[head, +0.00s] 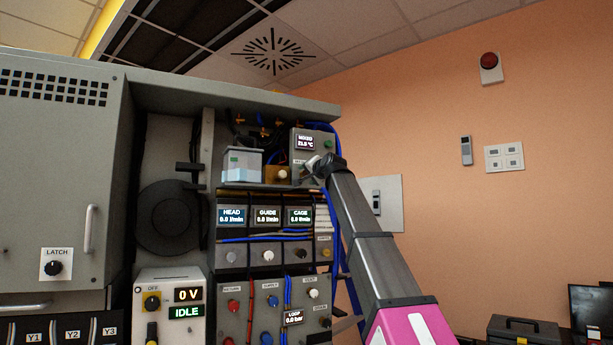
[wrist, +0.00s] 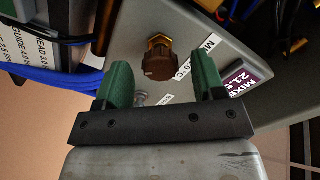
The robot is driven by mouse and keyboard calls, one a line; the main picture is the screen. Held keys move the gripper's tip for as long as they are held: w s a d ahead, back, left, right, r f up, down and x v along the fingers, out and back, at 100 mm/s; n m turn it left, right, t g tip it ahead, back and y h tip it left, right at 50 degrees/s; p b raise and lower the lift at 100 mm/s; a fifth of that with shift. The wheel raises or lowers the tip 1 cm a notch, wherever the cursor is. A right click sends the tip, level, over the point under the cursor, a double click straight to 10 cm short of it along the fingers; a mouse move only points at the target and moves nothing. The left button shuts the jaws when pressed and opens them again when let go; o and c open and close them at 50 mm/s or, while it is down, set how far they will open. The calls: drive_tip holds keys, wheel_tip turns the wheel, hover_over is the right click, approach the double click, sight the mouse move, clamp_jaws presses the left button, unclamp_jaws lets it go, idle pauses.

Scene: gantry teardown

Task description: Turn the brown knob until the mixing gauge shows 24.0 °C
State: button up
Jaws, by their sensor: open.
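The brown knob (wrist: 158,62) sits on a brass stem on a grey panel in the wrist view. In the head view I cannot make it out behind my arm's end. My gripper (wrist: 160,70) is open. Its two green fingers stand one on each side of the knob, with visible gaps, and do not appear to touch it.
A clear container (head: 242,165) and a brown block with a pale knob (head: 278,174) stand left of my gripper. Blue hoses (wrist: 60,80) run close by the panel. Below are several flow displays (head: 267,216) and knobs. The orange wall side is open.

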drive_tip(key=shift+x, duration=1.2)
drive_tip(key=c, duration=0.9)
drive_tip(key=shift+n, duration=3.4)
drive_tip(key=o, duration=0.9)
drive_tip(key=shift+s+d, duration=0.1)
